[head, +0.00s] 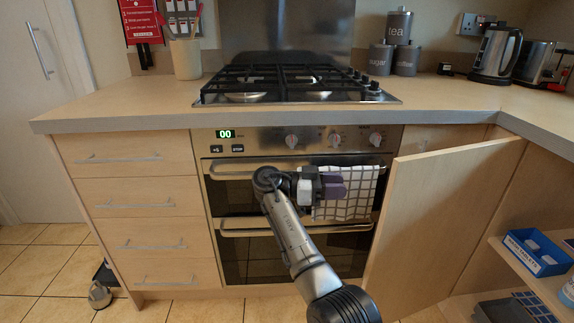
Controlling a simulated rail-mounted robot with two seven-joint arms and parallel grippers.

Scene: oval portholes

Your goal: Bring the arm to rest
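My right arm (293,240) reaches up from the bottom of the head view, right of the middle. It bends at the wrist, and my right gripper (333,187) points to the right. The gripper, dark and purple at its tip, is in front of the oven (238,197) and overlaps a checked towel (350,203) on the upper door handle. I cannot tell whether it touches the towel or whether its fingers are open or shut. I see nothing held. My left gripper is not in view.
A cabinet door (440,225) stands open to the right of my arm. Shelves with a blue box (535,252) are at the far right. Drawers (140,205) are shut on the left. The hob (295,84) is above. A metal bin (99,295) stands at lower left.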

